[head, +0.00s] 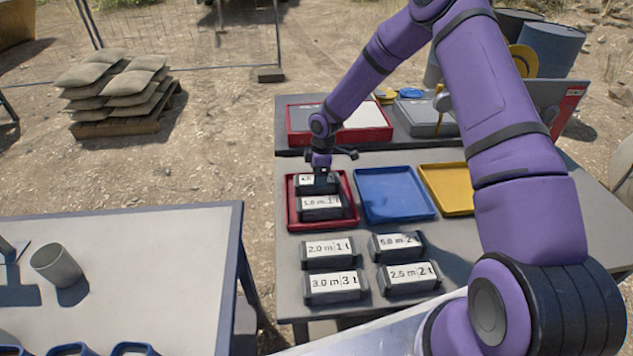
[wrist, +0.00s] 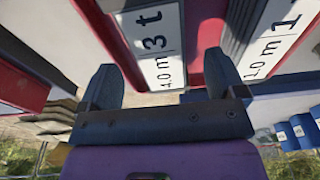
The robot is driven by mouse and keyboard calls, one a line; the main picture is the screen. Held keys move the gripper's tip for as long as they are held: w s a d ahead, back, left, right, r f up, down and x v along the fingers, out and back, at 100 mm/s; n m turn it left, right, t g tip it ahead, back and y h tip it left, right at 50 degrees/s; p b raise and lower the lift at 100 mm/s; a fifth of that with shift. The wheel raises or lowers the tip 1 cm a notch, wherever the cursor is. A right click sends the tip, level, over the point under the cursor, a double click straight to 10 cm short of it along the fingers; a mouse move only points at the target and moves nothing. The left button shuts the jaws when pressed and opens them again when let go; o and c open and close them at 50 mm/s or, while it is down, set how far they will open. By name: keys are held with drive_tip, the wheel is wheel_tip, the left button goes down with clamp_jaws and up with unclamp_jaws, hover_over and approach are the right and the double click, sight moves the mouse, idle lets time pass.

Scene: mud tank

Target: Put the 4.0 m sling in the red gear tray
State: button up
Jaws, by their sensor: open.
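The red gear tray (head: 349,222) lies on the grey table and holds two dark sling packs with white labels. The front pack (head: 321,204) reads 1.0 m 1 t; it also shows in the wrist view (wrist: 272,47). The rear pack (head: 304,184) is partly hidden by my gripper (head: 322,170). In the wrist view its label (wrist: 155,42) ends in "0 m 3 t"; the first digit is hard to read. My gripper is open right above this rear pack, its fingers (wrist: 161,72) on either side of the label. I cannot tell whether they touch it.
In front of the tray lie several more packs: 2.0 m (head: 328,251), 5.0 m (head: 398,246), 3.0 m (head: 336,286) and 2.5 m (head: 409,278). An empty blue tray (head: 395,193) and a yellow tray (head: 447,188) stand to the right. A larger red tray (head: 379,135) is behind.

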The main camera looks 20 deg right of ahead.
drive_tip(key=s+d+r+m+t+h, duration=0.15)
drive_tip(key=s+r, duration=0.35)
drive_tip(key=r, duration=0.7)
drive_tip(key=s+d+r+m+h, duration=0.1)
drive_tip(key=s+d+r+m, duration=0.15)
drive_tip(key=s+r, duration=0.6)
drive_tip(key=s+d+r+m+t+h, duration=0.1)
drive_tip(key=s+r+m, duration=0.15)
drive_tip(key=r, duration=1.15)
drive_tip(key=s+r+m+t+y, duration=0.1)
drive_tip(key=s+r+m, duration=0.3)
drive_tip(key=s, duration=0.8)
drive_tip(key=s+d+r+m+t+y, duration=0.1)
drive_tip(key=s+r+m, duration=0.4)
drive_tip(key=s, duration=0.8)
drive_tip(key=shift+d+r, duration=0.2)
drive_tip(key=shift+r, duration=0.05)
drive_tip(key=shift+t, duration=0.25)
